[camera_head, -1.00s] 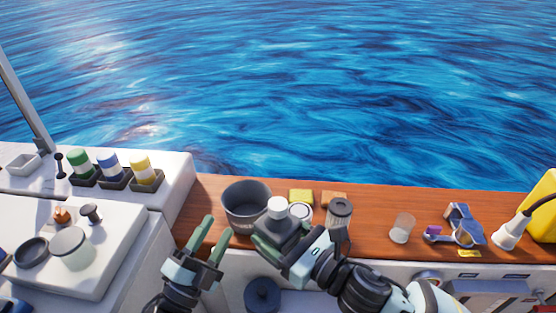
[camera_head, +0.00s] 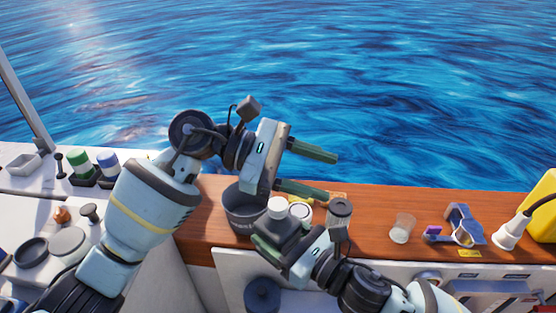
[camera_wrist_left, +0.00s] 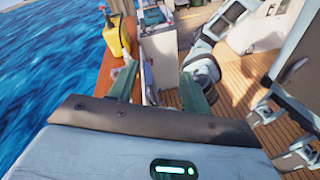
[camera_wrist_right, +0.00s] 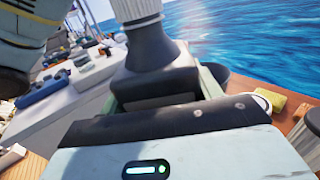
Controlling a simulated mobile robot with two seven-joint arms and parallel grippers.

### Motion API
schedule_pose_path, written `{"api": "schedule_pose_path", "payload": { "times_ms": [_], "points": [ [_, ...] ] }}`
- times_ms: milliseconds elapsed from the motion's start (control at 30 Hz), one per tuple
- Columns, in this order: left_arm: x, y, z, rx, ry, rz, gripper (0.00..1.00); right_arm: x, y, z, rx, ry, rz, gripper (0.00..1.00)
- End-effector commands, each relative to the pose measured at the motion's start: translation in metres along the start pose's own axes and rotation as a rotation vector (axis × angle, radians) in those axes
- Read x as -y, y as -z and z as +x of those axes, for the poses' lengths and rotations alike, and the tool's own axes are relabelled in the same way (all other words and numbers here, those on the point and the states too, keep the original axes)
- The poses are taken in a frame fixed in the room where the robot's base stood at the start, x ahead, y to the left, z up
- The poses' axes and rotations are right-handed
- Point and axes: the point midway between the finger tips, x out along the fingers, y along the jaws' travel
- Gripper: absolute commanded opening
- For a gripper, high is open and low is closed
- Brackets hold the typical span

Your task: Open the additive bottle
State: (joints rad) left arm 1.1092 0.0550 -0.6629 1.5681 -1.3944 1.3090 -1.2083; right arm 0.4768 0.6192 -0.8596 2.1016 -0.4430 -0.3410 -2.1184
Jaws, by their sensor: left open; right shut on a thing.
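The additive bottle (camera_head: 279,229) is dark grey with a white cap (camera_head: 278,206). My right gripper (camera_head: 276,246) is shut on its body and holds it about upright in front of the grey pot. In the right wrist view the bottle (camera_wrist_right: 157,72) stands between the fingers, and its ribbed white cap (camera_wrist_right: 134,9) is cut by the top edge. My left gripper (camera_head: 310,170) is open and empty, above and behind the bottle, its fingers pointing right. In the left wrist view its green fingers (camera_wrist_left: 155,88) are spread apart with nothing between them.
A grey pot (camera_head: 240,208) stands on the wooden ledge (camera_head: 372,212) just behind the bottle. A dark-lidded jar (camera_head: 339,213), a clear cup (camera_head: 402,228) and a blue tool (camera_head: 463,226) stand to the right. Green (camera_head: 78,163) and blue (camera_head: 107,162) bottles sit in holders at left.

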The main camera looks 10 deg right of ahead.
Motion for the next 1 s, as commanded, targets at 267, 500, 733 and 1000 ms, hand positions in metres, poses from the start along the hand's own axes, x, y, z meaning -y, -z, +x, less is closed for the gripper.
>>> {"api": "schedule_pose_path", "payload": {
  "times_ms": [267, 500, 733, 1000],
  "points": [
    [0.005, -0.008, 0.016, -0.281, 0.335, 0.572, 0.49, 0.000, -0.001, 0.000, 0.002, 0.000, -0.001, 0.00],
    [0.011, -0.001, 0.011, -0.395, 0.679, 0.994, 0.49, 0.000, -0.001, 0.000, 0.002, 0.000, 0.000, 0.00],
    [0.009, 0.006, -0.013, -0.433, 1.054, 1.309, 0.49, 0.000, -0.001, 0.000, 0.002, 0.000, -0.001, 0.00],
    [0.001, 0.006, -0.048, -0.403, 1.397, 1.492, 0.49, 0.000, -0.001, 0.000, 0.002, 0.000, -0.001, 0.00]
  ]
}}
